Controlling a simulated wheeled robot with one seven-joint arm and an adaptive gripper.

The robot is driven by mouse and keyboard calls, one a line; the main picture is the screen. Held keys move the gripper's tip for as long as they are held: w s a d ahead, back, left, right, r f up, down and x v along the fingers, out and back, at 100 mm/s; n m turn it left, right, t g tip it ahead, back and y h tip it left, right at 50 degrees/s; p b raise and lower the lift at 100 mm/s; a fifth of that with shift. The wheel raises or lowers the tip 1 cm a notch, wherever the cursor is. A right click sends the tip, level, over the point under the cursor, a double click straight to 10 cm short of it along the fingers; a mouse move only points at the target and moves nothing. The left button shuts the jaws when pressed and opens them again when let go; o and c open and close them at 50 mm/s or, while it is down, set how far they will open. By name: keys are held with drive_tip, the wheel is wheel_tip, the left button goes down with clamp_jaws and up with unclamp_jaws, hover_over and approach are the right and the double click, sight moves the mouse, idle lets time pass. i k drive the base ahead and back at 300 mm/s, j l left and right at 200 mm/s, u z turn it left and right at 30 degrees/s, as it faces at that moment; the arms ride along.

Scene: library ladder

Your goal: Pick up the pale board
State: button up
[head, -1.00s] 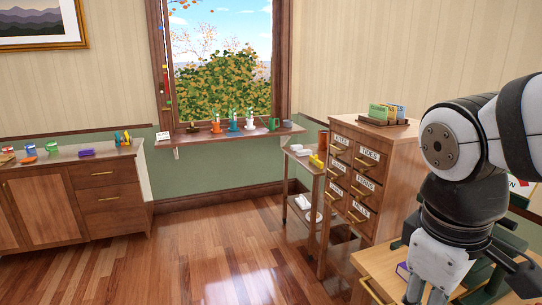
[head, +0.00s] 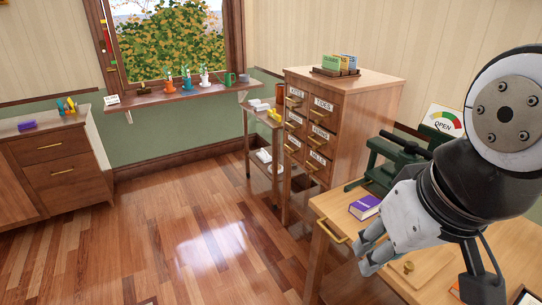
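A pale wooden board (head: 428,262) with a small knob lies on the light wooden desk at the lower right of the head view. My arm and gripper hide part of it. My gripper (head: 367,252) is in front of the board's left side, over the desk's near edge in the picture. Its fingers are apart with nothing seen between them. How high it is above the desk is hard to tell.
A purple book (head: 364,207) lies on the desk (head: 330,205), with a dark green press (head: 395,160) behind it. A labelled drawer cabinet (head: 345,92) stands beyond. The floor (head: 190,235) at left is clear.

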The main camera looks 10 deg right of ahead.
sight(417, 268)
drive_tip(key=k+z, duration=0.1)
drive_tip(key=z, duration=0.3)
drive_tip(key=k+z, duration=0.15)
drive_tip(key=z, duration=0.3)
drive_tip(key=k+j+z, duration=0.1)
drive_tip(key=j+z, duration=0.2)
drive_tip(key=j, duration=0.4)
